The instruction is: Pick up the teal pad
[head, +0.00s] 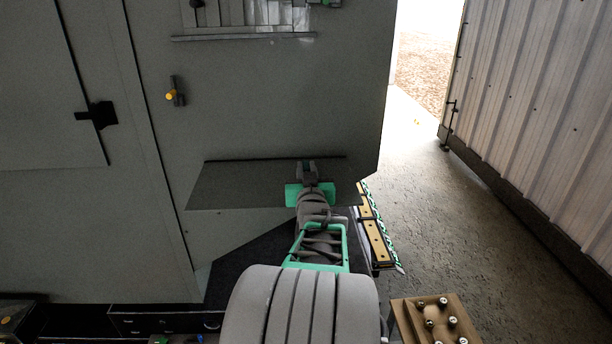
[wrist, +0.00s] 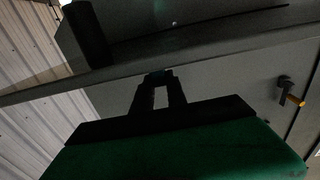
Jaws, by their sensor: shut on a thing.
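My gripper (head: 308,166) is at the grey ledge on the enclosure's front in the head view. In the wrist view my gripper (wrist: 160,84) shows as two dark fingers with a narrow gap between them. They are shut on a small, dark teal-tinted piece at their tips, which I take to be the teal pad (wrist: 158,74). It is in deep shadow, and its shape is mostly hidden. I cannot tell whether it touches the surface beyond it. The large green parts behind the fingers belong to my own arm.
The grey enclosure panel (head: 270,110) carries a ledge (head: 235,187) and a yellow-tipped knob (head: 171,96). A wooden block with several round metal pieces (head: 403,322) is at the lower right. Open floor (head: 440,220) lies between the enclosure and the corrugated wall (head: 545,110).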

